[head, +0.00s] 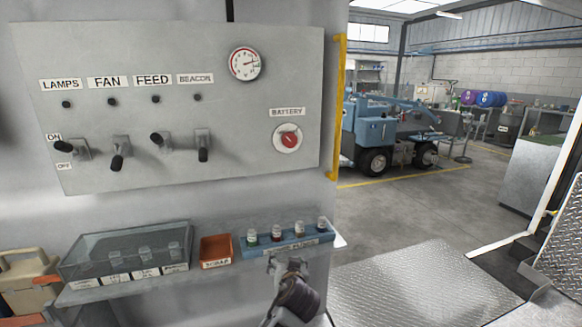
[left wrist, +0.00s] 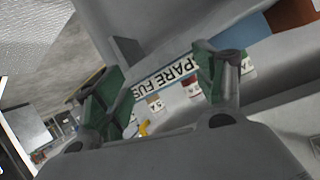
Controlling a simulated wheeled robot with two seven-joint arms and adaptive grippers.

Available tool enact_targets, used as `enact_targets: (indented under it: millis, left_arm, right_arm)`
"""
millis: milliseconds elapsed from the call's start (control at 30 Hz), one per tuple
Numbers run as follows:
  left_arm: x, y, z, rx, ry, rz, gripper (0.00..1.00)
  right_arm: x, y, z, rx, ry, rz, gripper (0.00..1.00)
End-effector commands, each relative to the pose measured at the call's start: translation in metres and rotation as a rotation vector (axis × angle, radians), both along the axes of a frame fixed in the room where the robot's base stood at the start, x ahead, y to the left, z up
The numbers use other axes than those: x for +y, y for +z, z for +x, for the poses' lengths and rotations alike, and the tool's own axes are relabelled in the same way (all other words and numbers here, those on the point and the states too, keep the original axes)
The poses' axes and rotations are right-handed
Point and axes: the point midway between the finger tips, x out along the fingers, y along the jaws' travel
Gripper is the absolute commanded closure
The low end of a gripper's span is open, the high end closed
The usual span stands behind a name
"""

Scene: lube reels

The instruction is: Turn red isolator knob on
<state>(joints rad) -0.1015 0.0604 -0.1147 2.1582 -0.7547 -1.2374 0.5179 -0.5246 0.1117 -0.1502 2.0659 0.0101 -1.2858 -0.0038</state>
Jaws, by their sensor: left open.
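The red isolator knob (head: 289,140) sits on a pale round plate under the BATTERY label (head: 287,112), at the lower right of the grey panel (head: 230,110). Its exact pointing direction is too small to tell. My left gripper (head: 286,264) is below the knob and apart from it, in front of the shelf by the blue fuse tray. In the left wrist view the two green-padded fingers (left wrist: 160,88) are spread with nothing held between them. The knob is not visible in that view. My right gripper is not in view.
Several toggle switches (head: 118,150) line the panel's left part, and a gauge (head: 245,64) is above the knob. A yellow rail (head: 340,105) runs along the panel's right edge. Below are the blue fuse tray (head: 288,246), an orange bin (head: 215,250) and a clear-lidded box (head: 120,245).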

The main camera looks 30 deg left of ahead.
Motion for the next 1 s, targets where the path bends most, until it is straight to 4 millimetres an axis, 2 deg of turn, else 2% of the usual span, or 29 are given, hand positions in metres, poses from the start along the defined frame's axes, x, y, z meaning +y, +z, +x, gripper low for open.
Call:
enact_targets:
  millis: [33, 200, 500, 800, 1000]
  left_arm:
    - [0.004, 0.014, 0.011, -0.045, 0.019, 0.02, 0.3]
    - [0.016, 0.059, 0.039, -0.194, 0.077, 0.086, 0.3]
    - [0.025, 0.146, 0.08, -0.45, 0.138, 0.209, 0.3]
    - [0.02, 0.235, 0.108, -0.682, 0.156, 0.33, 0.3]
    - [0.014, 0.271, 0.117, -0.768, 0.151, 0.382, 0.3]
  right_arm:
    - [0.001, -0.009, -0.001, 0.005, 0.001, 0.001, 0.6]
    - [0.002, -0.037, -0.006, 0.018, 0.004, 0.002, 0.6]
    - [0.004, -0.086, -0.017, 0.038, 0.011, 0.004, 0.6]
    - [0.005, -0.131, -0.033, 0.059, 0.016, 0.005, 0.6]
    - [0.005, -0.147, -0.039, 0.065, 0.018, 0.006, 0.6]
